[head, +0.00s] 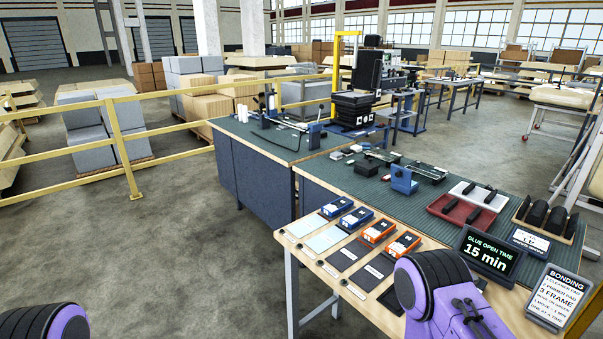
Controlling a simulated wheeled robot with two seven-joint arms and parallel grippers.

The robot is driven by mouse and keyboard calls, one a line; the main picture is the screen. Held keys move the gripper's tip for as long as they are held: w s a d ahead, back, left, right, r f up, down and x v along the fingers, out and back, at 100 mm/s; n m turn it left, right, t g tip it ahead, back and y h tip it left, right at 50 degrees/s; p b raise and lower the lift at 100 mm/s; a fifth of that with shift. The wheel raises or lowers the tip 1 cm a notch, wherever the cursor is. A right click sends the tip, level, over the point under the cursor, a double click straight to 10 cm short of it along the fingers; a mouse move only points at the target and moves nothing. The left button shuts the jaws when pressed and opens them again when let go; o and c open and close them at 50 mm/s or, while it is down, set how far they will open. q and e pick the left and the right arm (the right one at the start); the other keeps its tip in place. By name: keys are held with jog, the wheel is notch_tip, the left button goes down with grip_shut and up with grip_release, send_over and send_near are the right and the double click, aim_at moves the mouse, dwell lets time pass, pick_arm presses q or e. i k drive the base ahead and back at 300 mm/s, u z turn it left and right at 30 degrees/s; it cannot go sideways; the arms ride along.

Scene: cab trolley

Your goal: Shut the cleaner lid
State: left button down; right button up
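No lid can be made out for certain, and labels are too small to read. On the near wooden table stand two blue boxes with white tops, one farther back (337,207) and one nearer (356,218). Two orange boxes stand to their right, one (378,231) and another (403,243). I cannot tell which is the cleaner or whether a lid is open. My purple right arm is over the table's near edge; dark prongs (467,308) show against it, but I cannot tell whether they are its fingertips. Of my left arm only a purple link shows at bottom left.
Pale pads (325,239) and dark pads (374,271) lie before the boxes. A "15 min" display (489,253) and a bonding sign (557,297) stand at the right. A red tray (462,211) lies behind.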

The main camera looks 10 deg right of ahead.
aim_at(399, 175)
jog(key=u, duration=1)
jog(key=i, duration=2.4)
jog(key=z, duration=3.45)
